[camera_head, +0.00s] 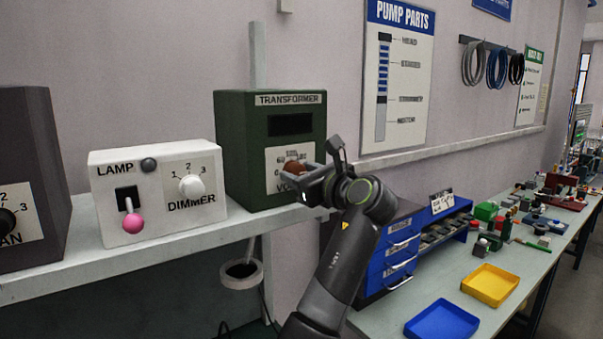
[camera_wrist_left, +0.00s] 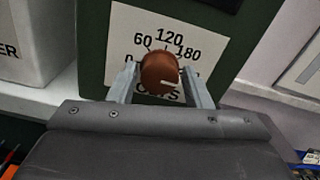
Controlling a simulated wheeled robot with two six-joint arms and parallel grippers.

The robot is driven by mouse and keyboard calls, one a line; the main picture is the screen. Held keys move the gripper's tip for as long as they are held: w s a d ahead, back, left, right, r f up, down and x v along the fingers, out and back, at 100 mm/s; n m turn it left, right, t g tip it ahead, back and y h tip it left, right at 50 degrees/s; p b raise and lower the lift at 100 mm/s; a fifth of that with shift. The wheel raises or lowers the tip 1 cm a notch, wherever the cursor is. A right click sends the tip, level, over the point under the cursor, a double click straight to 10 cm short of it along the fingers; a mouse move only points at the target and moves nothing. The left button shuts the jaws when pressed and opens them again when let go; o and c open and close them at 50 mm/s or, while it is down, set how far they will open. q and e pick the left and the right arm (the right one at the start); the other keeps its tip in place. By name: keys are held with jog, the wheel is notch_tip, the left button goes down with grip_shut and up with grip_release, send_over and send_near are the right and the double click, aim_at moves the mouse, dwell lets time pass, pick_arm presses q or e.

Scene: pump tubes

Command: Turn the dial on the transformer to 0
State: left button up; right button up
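The green transformer (camera_head: 230,150) stands on the shelf. Its reddish-brown dial (camera_wrist_left: 159,74) sits on a white label (camera_wrist_left: 120,22) reading 60, 120 and 180, with a 0 at the left. My left gripper (camera_head: 308,181) is in front of the dial. In the left wrist view its two fingers (camera_wrist_left: 159,88) stand either side of the dial, with a small gap showing at each side, so it looks open. My right gripper is in neither view.
The lamp and dimmer box (camera_head: 150,165) stands left of the transformer, with a dark fan box (camera_head: 30,150) further left. A blue drawer cabinet (camera_head: 390,265) and blue (camera_head: 441,322) and yellow trays (camera_head: 490,285) are on the lower bench to the right.

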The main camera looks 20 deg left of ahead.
pick_arm(q)
jog(key=c, duration=0.6)
jog(key=shift+c, duration=0.2)
